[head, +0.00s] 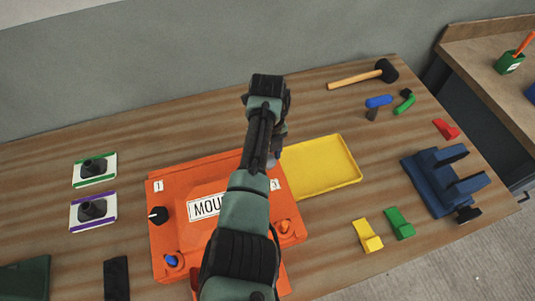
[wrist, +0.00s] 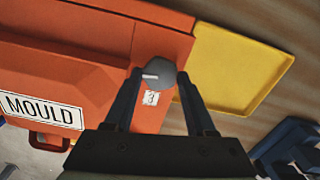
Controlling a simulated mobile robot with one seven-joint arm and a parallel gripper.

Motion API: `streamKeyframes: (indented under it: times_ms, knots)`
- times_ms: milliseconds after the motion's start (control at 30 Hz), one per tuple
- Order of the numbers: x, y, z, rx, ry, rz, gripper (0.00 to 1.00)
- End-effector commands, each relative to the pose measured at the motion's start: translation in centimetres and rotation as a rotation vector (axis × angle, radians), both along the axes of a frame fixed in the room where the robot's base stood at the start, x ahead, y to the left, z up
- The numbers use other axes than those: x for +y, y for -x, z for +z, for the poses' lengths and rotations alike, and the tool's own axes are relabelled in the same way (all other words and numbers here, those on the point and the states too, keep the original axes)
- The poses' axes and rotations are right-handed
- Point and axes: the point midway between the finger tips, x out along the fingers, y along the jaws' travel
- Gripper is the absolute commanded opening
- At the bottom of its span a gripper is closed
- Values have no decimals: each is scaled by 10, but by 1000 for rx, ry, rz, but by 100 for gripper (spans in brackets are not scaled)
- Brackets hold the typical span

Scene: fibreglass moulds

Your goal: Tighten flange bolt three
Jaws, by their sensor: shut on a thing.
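The orange mould (head: 165,240) lies on the bench, with a white MOULD plate that also shows in the wrist view (wrist: 40,110). Flange bolt three (wrist: 157,72) is a grey round knob with a white pointer mark, at the mould's corner above the label 3 (wrist: 151,98). My gripper (wrist: 159,76) is shut on this knob, one finger on each side. In the head view my arm hides most of the knob and fingers. Other flange knobs are black (head: 158,215) by label 1, blue (head: 172,261) and orange (head: 285,226).
A yellow tray (head: 345,176) lies right beside the mould. A mallet (head: 355,78), several coloured clips, and a dark blue vise-like fixture (head: 435,190) are farther right. Two labelled plates with dark fittings (head: 94,169) lie left. Bare bench shows behind the mould.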

Motion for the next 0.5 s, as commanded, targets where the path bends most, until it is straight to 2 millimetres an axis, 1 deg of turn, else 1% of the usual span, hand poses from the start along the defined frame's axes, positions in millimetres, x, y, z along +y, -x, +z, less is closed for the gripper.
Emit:
streamKeyframes:
  times_ms: [33, 200, 500]
  knots:
    - [-1, -2, 3, -7, 2, -15, 0]
    - [-1, -2, 3, -7, 2, -45, 0]
    - [-1, -2, 3, -7, 2, -51, 0]
